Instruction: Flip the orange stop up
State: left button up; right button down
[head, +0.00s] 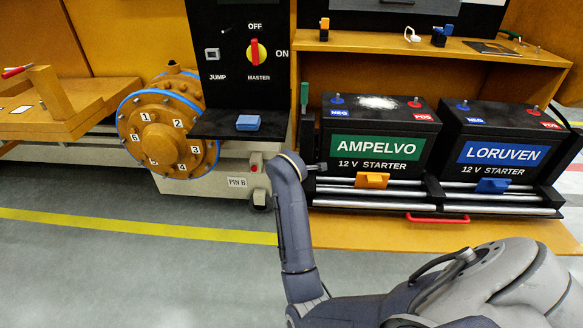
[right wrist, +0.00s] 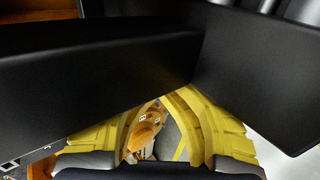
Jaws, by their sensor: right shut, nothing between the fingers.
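The orange stop (head: 371,181) is a small block on the front rail, below the green AMPELVO label of the left battery (head: 420,115). It appears to lie low, not standing up. My right arm reaches up from the bottom right of the head view, and its wrist end is left of the stop, apart from it, by the left end of the rails. In the right wrist view my right gripper (right wrist: 162,100) shows yellow fingers coming together, with nothing seen between them. Large dark shapes hide part of that view. My left gripper is not in view.
A blue stop (head: 492,186) sits before the LORUVEN battery (head: 500,125). A red handle (head: 438,218) is below the rails. A black panel with a MASTER switch (head: 257,53) and an orange numbered wheel (head: 160,135) stand left. Floor in front is clear.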

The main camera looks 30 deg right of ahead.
jog(key=shift+r, duration=0.25)
notch_tip(320, 180, up, 14)
jog(key=shift+f, duration=0.25)
dwell(0.6)
